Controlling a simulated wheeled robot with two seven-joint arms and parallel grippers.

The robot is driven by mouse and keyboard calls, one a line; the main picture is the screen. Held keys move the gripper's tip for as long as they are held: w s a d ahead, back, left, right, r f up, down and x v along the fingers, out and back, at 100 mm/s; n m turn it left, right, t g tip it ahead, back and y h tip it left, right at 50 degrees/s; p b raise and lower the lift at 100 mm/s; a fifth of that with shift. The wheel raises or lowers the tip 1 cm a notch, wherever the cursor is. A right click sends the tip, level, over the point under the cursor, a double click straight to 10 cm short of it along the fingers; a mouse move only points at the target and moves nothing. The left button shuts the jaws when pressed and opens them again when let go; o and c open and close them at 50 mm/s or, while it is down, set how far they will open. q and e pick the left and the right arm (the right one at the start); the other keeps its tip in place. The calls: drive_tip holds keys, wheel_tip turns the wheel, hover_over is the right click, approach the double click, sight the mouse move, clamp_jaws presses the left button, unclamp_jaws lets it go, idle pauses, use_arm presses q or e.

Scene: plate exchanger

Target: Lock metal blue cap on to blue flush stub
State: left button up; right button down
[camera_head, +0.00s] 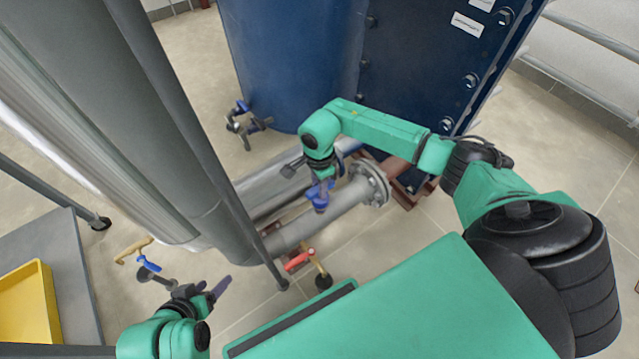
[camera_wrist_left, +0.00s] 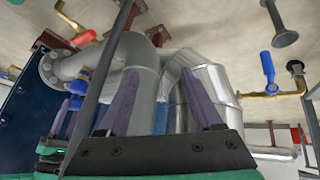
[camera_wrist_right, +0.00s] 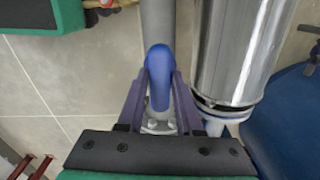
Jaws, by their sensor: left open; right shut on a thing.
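The blue cap (camera_head: 318,196) is at the fingertips of my right gripper (camera_head: 322,184), over the grey flanged pipe. In the right wrist view, the right gripper (camera_wrist_right: 158,95) is shut on the blue cap (camera_wrist_right: 157,72), with metal fitting parts between the finger bases. In the left wrist view, blue parts (camera_wrist_left: 82,80) show beside the pipe, partly behind a thin dark post. I cannot tell the stub apart from the cap, or whether the cap is seated on it. My left gripper (camera_head: 213,290) is open and empty at the lower left, away from the cap.
The grey pipe (camera_head: 340,205) ends in a flange near the big blue tank. A red-handled valve (camera_head: 299,260) and a blue-handled valve (camera_head: 148,262) stand low by the pipes. Thick grey columns (camera_head: 130,110) fill the left. A yellow tray (camera_head: 35,305) lies at far left.

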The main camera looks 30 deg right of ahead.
drive_tip(key=c, duration=0.5)
unclamp_jaws()
drive_tip(key=shift+f, duration=0.2)
use_arm(q)
drive_tip(key=shift+f, duration=0.1)
drive_tip(key=s+a+r+g+y+p, duration=0.2)
drive_tip(key=s+a+r+g+p, duration=0.1)
drive_tip(key=a, duration=0.4)
wheel_tip(320, 180, up, 2)
drive_tip(key=shift+s+a+n+g+y+p, duration=0.15)
drive_tip(key=shift+s+n+g+y+p, duration=0.25)
drive_tip(key=shift+s, duration=0.55)
use_arm(e)
wheel_tip(320, 180, up, 15)
drive_tip(key=shift+f, duration=0.15)
drive_tip(key=shift+f, duration=0.1)
